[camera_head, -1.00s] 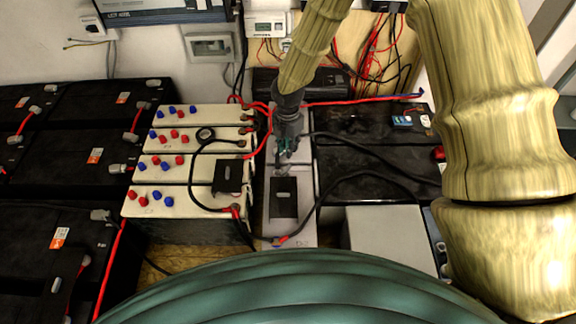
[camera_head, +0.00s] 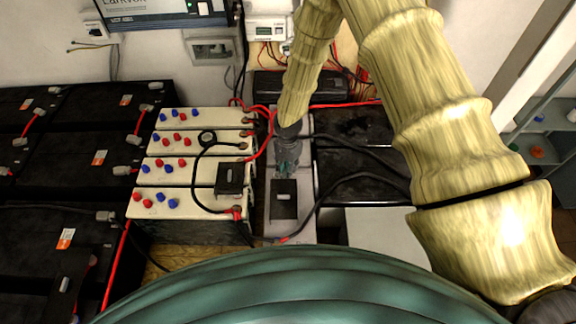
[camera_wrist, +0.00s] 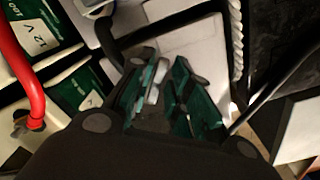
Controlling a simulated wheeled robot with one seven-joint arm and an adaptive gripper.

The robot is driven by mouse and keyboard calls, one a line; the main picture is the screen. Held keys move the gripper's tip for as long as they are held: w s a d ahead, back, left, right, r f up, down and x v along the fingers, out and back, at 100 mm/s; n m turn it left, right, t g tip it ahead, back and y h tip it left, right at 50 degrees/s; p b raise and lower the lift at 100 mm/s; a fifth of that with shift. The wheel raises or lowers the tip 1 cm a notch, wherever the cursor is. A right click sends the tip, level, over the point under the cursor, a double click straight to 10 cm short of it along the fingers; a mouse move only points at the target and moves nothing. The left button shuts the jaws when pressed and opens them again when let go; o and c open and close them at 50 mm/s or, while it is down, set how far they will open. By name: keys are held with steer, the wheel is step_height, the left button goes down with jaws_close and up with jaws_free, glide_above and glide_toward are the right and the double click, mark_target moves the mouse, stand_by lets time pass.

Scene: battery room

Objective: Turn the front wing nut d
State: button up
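My gripper (camera_head: 287,168) points down over the narrow grey-white battery (camera_head: 304,182) in the middle, just behind the dark square (camera_head: 284,199) on its top. In the wrist view my gripper's two green-padded fingers (camera_wrist: 168,98) stand apart with a narrow gap. A small pale piece (camera_wrist: 154,82) shows at that gap, close to the left finger. It may be a wing nut, but its shape is partly hidden by the fingers, and contact is unclear. A cable end with a red sleeve (camera_head: 282,240) lies at this battery's near end. No wing nut shows clearly in the head view.
Cream batteries (camera_head: 188,147) with red and blue caps stand to the left, black batteries (camera_head: 85,165) beyond them. A black cable (camera_head: 340,179) arches close to the right of my gripper. A red cable (camera_head: 267,140) runs close on its left. A light box (camera_head: 385,232) stands front right.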

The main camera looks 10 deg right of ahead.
steer(key=shift+f, duration=0.2)
steer(key=shift+c, duration=0.4)
jaws_close()
steer(key=m+b, duration=0.1)
steer(key=m, duration=0.1)
steer(key=m+b, duration=0.1)
steer(key=m, duration=0.1)
steer(key=shift+s+d+f+m+b, duration=0.15)
steer(key=shift+m+b, duration=0.15)
steer(key=shift+b, duration=0.05)
steer(key=m, duration=0.2)
steer(key=m+b, duration=0.2)
steer(key=m, duration=0.1)
steer(key=shift+s+m, duration=0.25)
steer(key=shift+m, duration=0.05)
